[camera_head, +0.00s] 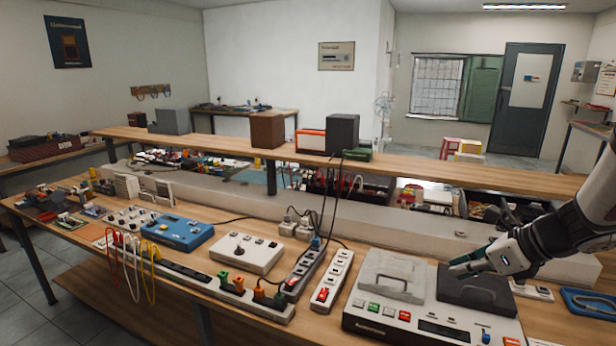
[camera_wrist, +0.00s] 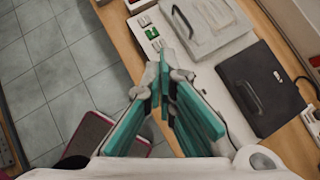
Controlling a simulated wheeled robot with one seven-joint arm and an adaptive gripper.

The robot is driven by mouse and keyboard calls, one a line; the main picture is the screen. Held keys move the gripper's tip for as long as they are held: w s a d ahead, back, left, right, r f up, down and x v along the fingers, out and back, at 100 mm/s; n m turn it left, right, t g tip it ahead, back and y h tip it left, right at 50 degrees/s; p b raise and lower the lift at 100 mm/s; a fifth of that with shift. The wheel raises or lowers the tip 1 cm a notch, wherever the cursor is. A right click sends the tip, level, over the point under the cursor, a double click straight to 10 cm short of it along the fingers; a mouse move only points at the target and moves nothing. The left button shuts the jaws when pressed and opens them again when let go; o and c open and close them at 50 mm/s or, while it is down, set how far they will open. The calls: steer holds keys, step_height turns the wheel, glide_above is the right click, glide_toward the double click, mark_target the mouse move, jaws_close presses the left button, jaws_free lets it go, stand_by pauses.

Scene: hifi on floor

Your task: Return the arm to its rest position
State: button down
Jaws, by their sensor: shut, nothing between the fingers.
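My gripper (camera_head: 474,265) comes in from the right edge in the head view, above the right part of the workbench. Its teal fingers are shut and empty, and they also show in the wrist view (camera_wrist: 165,62). A white and dark tape deck (camera_head: 430,322) sits below it on the bench, with a light grey lid (camera_head: 392,275) and a dark lid (camera_head: 474,290). In the head view the fingertips overlap the dark lid; I cannot tell the exact gap. In the wrist view the deck (camera_wrist: 235,120) lies beside and beyond the fingers.
The workbench (camera_head: 225,317) holds power strips (camera_head: 333,280), a blue device (camera_head: 178,231) and a white box (camera_head: 247,252) left of the deck. A raised shelf (camera_head: 400,170) runs along the back. Tiled floor (camera_wrist: 50,75) shows past the bench's front edge.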

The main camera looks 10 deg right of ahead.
steer(key=s+a+r+n+g, duration=0.1)
steer(key=s+a+r+n, duration=0.35)
steer(key=a+n, duration=0.35)
steer(key=s+a+r+n+g, duration=0.25)
steer(key=s+a+n, duration=0.25)
steer(key=a+n, duration=0.3)
steer(key=s+a+r+n+h, duration=0.1)
steer(key=s+r+n+h, duration=0.1)
steer(key=s+n, duration=0.3)
steer(key=s+a+r+n+t+h, duration=0.1)
steer(key=s+a+r+n+h, duration=0.1)
steer(key=s+n, duration=0.3)
steer(key=shift+s+a+n, duration=0.2)
steer(key=shift+s+n, duration=0.05)
steer(key=shift+n, duration=1.95)
steer(key=shift+t, duration=0.25)
